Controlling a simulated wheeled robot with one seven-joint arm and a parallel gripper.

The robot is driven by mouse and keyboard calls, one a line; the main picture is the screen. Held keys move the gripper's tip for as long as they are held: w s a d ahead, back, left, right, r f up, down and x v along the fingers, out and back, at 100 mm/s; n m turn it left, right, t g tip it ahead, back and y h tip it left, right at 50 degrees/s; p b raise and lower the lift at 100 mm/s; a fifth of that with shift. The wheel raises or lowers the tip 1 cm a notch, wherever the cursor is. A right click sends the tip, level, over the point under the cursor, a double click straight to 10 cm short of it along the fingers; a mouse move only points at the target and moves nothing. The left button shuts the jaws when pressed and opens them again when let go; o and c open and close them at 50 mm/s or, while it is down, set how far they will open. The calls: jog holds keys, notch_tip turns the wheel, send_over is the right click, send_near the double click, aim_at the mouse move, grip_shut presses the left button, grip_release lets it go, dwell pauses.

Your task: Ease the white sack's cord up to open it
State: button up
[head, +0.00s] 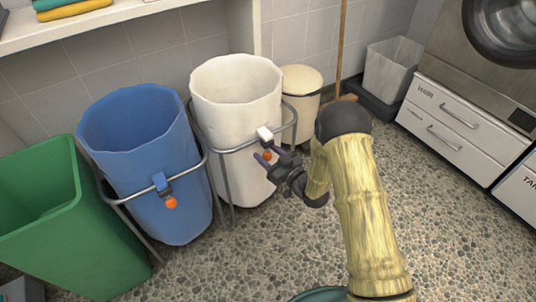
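The white sack (235,88) hangs upright in a grey metal hoop stand, its top wide and round. A small white clasp (265,134) sits at its front rim bar, with an orange cord end (267,155) just below. My gripper (265,158) is right at the orange piece, in front of the sack. Its dark fingers point left toward the cord. The fingers look parted around or beside the orange piece; I cannot tell whether they touch it. The cord itself is too small to make out.
A blue sack (140,130) with its own clasp and orange bead stands left of the white one. A green bin (60,220) stands further left. A cream pedal bin (301,85) and a wooden pole (341,45) are behind. White drawers (450,120) line the right. Pebbled floor (270,250) is clear in front.

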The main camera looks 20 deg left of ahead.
jog(key=p+v, duration=0.6)
jog(key=v, duration=1.1)
jog(key=shift+d, duration=0.25)
